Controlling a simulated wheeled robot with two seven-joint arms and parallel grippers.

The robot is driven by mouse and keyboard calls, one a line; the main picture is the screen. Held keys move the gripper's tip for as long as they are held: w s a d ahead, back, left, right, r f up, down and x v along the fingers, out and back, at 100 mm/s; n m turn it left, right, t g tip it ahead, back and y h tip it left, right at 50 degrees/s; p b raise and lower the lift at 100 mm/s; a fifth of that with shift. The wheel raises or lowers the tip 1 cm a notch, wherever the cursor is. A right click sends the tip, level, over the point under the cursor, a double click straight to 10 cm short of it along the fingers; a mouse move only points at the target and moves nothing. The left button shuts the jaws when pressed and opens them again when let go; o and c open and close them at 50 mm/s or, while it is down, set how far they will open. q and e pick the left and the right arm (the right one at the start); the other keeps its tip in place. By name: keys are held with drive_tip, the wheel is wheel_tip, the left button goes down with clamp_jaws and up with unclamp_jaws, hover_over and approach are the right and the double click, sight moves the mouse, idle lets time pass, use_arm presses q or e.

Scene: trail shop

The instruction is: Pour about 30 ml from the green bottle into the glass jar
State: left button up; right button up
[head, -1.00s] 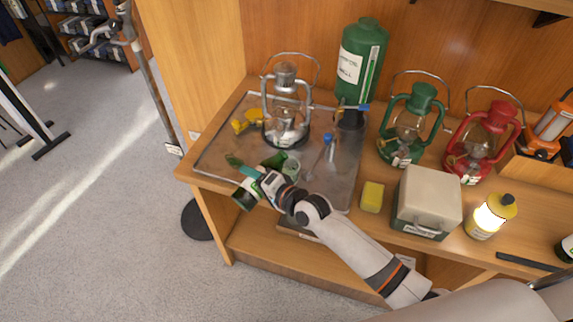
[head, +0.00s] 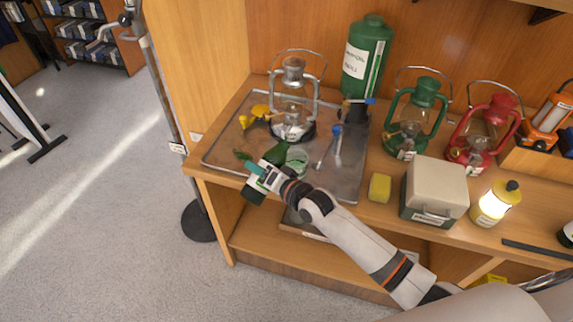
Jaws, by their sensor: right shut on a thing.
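My right gripper (head: 262,174) is shut around the green bottle (head: 254,191). The bottle is tilted, with its base toward the lower left and its neck toward the upper right, beside the glass jar. The gripper hides the bottle's middle. The glass jar (head: 297,162) is small and clear with a greenish tint, and stands on the metal tray just right of the bottle neck. I cannot tell whether liquid is flowing or how much is in the jar. My left gripper is not in view.
A large green canister (head: 368,60) stands behind. A yellow sponge (head: 380,187), a lidded box (head: 434,190) and green and red lanterns stand right.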

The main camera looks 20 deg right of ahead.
drive_tip(key=shift+w+d+f+n+b, duration=0.15)
drive_tip(key=shift+w+d+f+b, duration=0.15)
drive_tip(key=shift+d, duration=0.3)
drive_tip(key=shift+w+d+f+n+b, duration=0.1)
drive_tip(key=shift+w+d+f+n, duration=0.1)
drive_tip(key=shift+d+f, duration=0.3)
drive_tip(key=shift+d+r, duration=0.15)
drive_tip(key=shift+d, duration=0.1)
drive_tip(key=shift+a, duration=0.2)
drive_tip(key=shift+s+a+r, duration=0.1)
drive_tip(key=shift+a, duration=0.05)
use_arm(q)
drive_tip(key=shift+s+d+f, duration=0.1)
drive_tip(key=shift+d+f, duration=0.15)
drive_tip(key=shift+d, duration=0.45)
use_arm(e)
drive_tip(key=shift+d, duration=0.2)
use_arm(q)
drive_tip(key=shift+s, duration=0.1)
use_arm(e)
drive_tip(key=shift+a, duration=0.1)
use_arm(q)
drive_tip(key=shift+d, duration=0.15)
